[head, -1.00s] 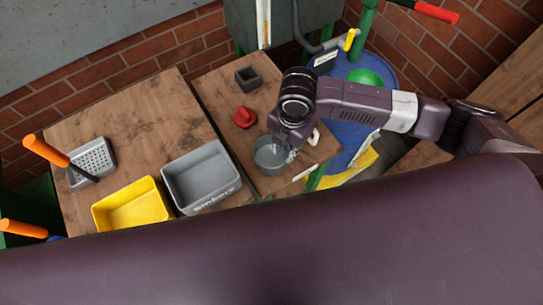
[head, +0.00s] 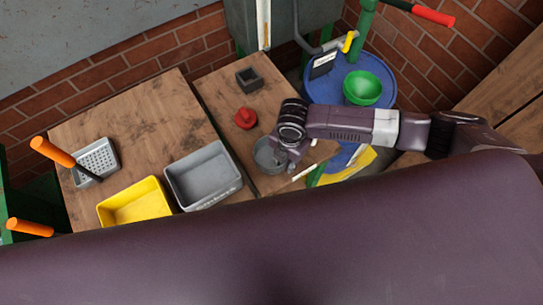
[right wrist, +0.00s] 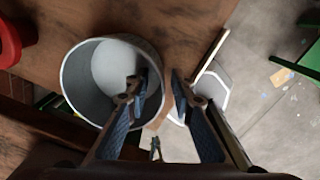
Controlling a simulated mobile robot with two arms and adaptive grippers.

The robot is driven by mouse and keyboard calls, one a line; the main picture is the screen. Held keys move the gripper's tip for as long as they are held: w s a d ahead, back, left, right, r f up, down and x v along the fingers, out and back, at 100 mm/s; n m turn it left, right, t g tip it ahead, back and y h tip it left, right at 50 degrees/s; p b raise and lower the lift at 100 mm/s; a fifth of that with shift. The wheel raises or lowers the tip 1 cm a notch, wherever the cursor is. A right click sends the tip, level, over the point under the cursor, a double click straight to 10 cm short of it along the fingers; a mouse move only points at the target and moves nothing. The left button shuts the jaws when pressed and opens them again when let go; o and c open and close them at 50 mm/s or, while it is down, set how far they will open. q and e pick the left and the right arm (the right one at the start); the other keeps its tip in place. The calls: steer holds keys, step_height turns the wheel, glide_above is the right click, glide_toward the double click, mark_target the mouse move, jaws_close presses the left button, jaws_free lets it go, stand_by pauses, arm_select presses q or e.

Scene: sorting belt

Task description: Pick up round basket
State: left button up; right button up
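The round basket (head: 264,156) is a grey, round, open-topped container standing upright on the right wooden table, near its front edge. It also shows in the right wrist view (right wrist: 78,72), where I look down into it. My right gripper (head: 281,157) is low at the basket's right side. In the right wrist view the gripper (right wrist: 160,82) is open, with the left finger over or inside the basket's mouth and the right finger outside. The rim lies between them; I cannot tell whether they touch it. My left gripper is not in view.
A red object (head: 245,118) and a small dark square box (head: 249,79) stand behind the basket. A grey bin (head: 228,188) and yellow bin (head: 107,217) are to the left. A green bowl (head: 362,88) sits on a blue drum (head: 322,92) behind my right arm.

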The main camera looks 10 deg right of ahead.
jaws_close()
steer(key=shift+r, duration=0.15)
step_height(320, 180, up, 20)
steer(key=b, duration=0.2)
stand_by(0.4)
